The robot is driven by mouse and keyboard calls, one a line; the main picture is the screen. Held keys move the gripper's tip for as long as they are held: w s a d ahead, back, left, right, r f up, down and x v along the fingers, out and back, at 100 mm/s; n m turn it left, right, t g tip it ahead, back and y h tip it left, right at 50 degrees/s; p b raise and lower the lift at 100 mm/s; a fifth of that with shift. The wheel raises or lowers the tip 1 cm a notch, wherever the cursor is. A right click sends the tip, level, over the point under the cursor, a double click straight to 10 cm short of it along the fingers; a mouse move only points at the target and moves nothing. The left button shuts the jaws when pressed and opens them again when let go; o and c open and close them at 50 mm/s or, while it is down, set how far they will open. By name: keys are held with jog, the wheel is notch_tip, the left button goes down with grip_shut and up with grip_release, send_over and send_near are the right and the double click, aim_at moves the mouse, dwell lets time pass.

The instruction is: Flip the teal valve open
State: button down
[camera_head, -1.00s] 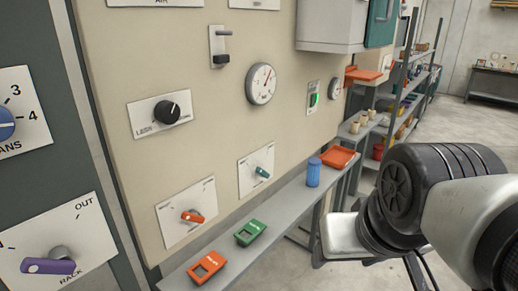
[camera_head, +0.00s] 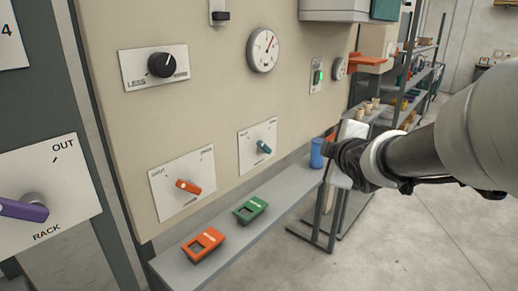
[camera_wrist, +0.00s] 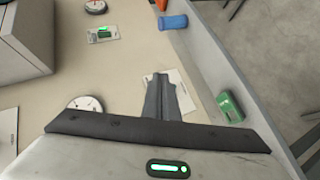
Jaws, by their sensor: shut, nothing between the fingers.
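An orange-handled valve (camera_head: 188,187) sits lower left of the teal one. Below, a grey ledge (camera_head: 225,237) holds an orange device (camera_head: 202,245), a green device (camera_head: 250,209) and a blue cylinder (camera_head: 317,153). A gauge (camera_head: 263,50) is above. Open floor lies right.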

aim_at(265, 148)
jog(key=w+a+f+n+y+b, duration=0.3)
jog(key=a+f+n+y+b, duration=0.1)
jog(key=n, duration=0.6)
jog(key=w+a+f+n+t+y+b, duration=0.1)
jog(key=w+a+f+n+y+b, duration=0.2)
jog(key=f, duration=0.8)
jog(key=a+n+y+b, duration=0.2)
jog(key=a+n+y, duration=0.2)
jog(key=n+y, duration=0.1)
jog(key=shift+w+n+t+y, duration=0.2)
jog(key=shift+n+t+y, duration=0.1)
jog(key=shift+n, duration=0.6)
jog(key=shift+f, duration=0.1)
jog(key=w+a+r, duration=0.4)
jog(key=w, duration=0.5)
jog(key=shift+w+a+r, duration=0.2)
jog(key=shift+w+r, duration=0.1)
jog(key=shift+w, duration=0.1)
